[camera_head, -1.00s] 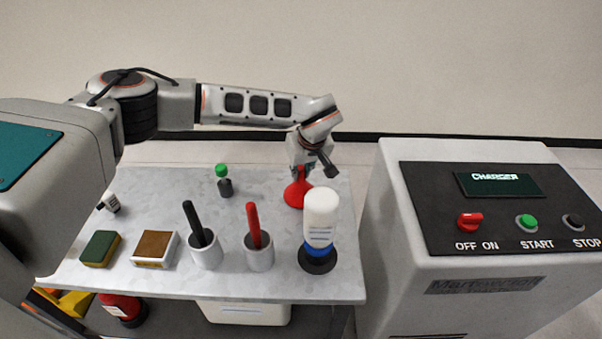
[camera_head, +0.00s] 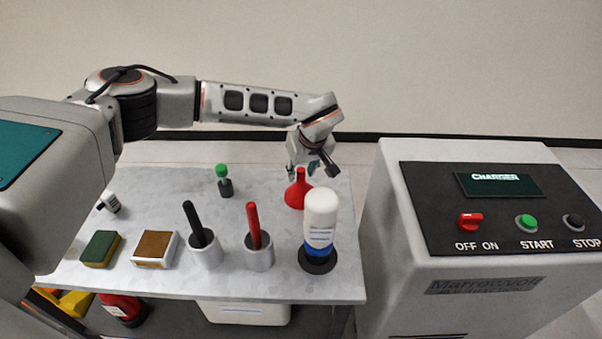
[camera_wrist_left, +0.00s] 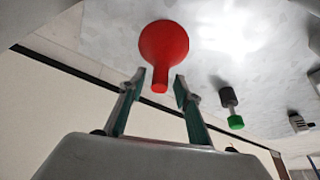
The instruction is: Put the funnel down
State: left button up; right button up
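The red funnel (camera_head: 297,193) stands on the grey table (camera_head: 150,195) near its back right, wide end down and spout up. My left gripper (camera_head: 309,168) is at the funnel's spout from behind. In the left wrist view the funnel (camera_wrist_left: 163,50) shows with its spout between the fingertips of my left gripper (camera_wrist_left: 159,84). The fingers are spread, with a gap on both sides of the spout. My right gripper is not in view.
A white bottle with a blue band (camera_head: 320,220) stands just in front of the funnel. A green-capped vial (camera_head: 224,183) stands to the left. Cups with a red (camera_head: 254,225) and a black handle (camera_head: 195,225) stand at the front. The charger machine (camera_head: 470,220) is to the right.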

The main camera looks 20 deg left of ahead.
pick_arm(q)
jog(key=v, duration=1.1)
jog(key=shift+p, duration=0.35)
jog(key=shift+s, duration=0.1)
